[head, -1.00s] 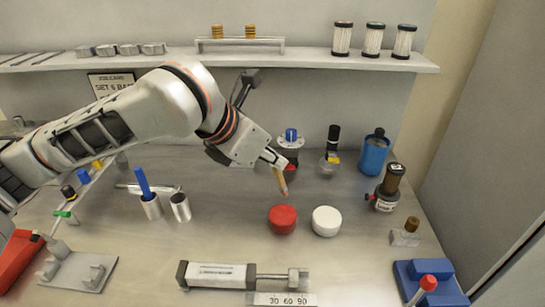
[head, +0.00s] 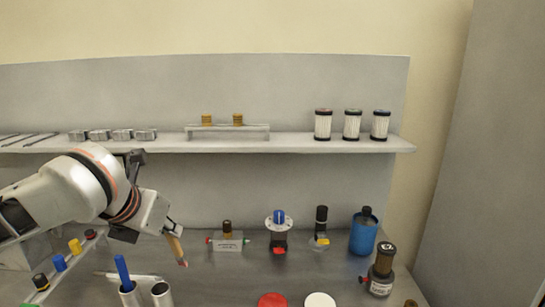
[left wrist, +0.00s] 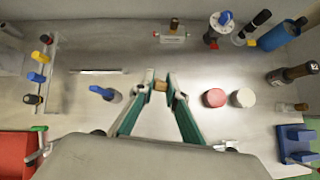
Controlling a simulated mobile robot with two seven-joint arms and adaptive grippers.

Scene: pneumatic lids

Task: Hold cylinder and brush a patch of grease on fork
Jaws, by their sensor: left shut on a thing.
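My left gripper (head: 173,232) is shut on a brush with a wooden handle (head: 177,250), its tip pointing down and reddish in the head view. In the left wrist view the fingers (left wrist: 160,88) close around the brush's handle (left wrist: 160,86). A small silver piece at the lower edge of that view looks like the cylinder's fork (left wrist: 226,146); the cylinder body is hidden behind my gripper. A red tin (left wrist: 215,97) and a white tin (left wrist: 243,97) stand right of the gripper. My right gripper is not in view.
Valves and a blue bottle (head: 363,232) stand along the back wall. A shelf (head: 290,143) with filters runs above. A blue block (left wrist: 297,142) stands at the right, a red object (left wrist: 15,155) at the left.

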